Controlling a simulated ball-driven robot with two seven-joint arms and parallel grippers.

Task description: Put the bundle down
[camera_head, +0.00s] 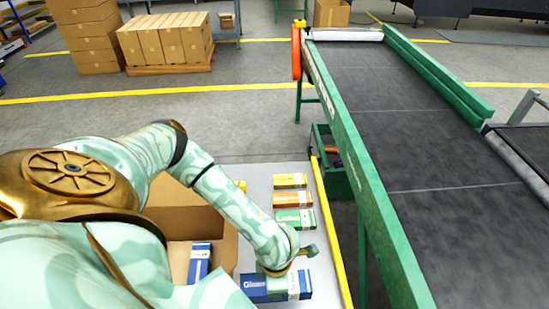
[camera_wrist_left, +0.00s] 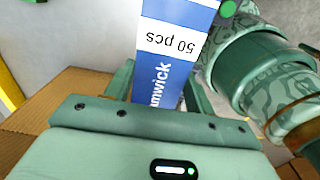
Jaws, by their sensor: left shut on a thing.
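My left gripper (camera_head: 290,268) is at the near end of the pale table, to the right of the open carton, seen from above. It is shut on a blue bundle (camera_head: 258,288) with a white band, which shows below the hand in the head view. In the left wrist view the bundle (camera_wrist_left: 172,45), marked "50 pcs", stands out between the fingers (camera_wrist_left: 160,88). The wrist hides part of it in the head view. I cannot tell whether it touches the table. My right gripper is not in view.
Yellow (camera_head: 290,181), orange (camera_head: 286,199) and green (camera_head: 294,219) packs lie in a column on the table (camera_head: 262,172). An open cardboard carton (camera_head: 228,248) holds another blue pack (camera_head: 199,262). A yellow edge rail (camera_head: 330,232) and a green-framed conveyor (camera_head: 395,120) bound the right side.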

